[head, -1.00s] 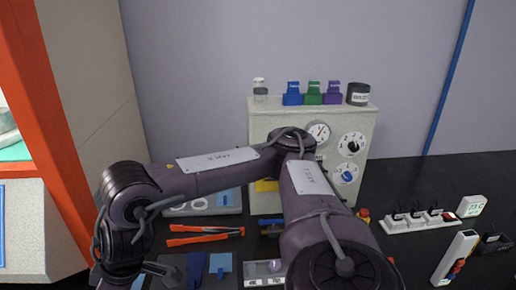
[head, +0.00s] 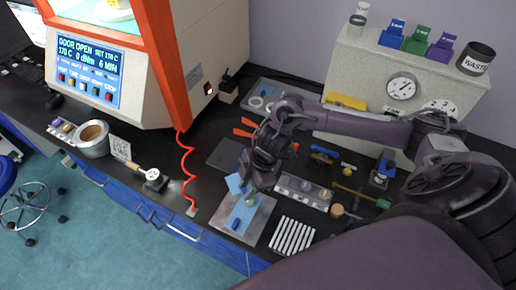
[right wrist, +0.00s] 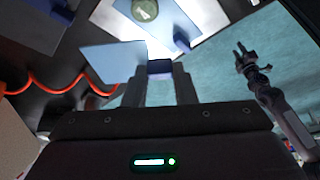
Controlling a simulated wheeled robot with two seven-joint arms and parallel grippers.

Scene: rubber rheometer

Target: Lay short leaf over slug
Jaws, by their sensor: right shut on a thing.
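The short leaf, a light blue sheet with a dark blue tab, shows in the head view (head: 235,183) and in the right wrist view (right wrist: 112,60). My right gripper (head: 252,183) is shut on its tab (right wrist: 160,68) and holds it beside the slug. The slug, a small round greenish piece (head: 250,201), lies on another blue sheet (head: 243,216) on a grey metal plate (head: 262,220). It also shows at the top of the right wrist view (right wrist: 145,9). What appears to be my left gripper (right wrist: 247,58) is at right there, over the floor; its jaws are unclear.
White strips (head: 291,236) lie right of the plate. A grey tray with round pieces (head: 302,192) is behind them. A red coiled cord (head: 187,170) hangs at left from the open press (head: 88,70). The bench front edge is close to the plate.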

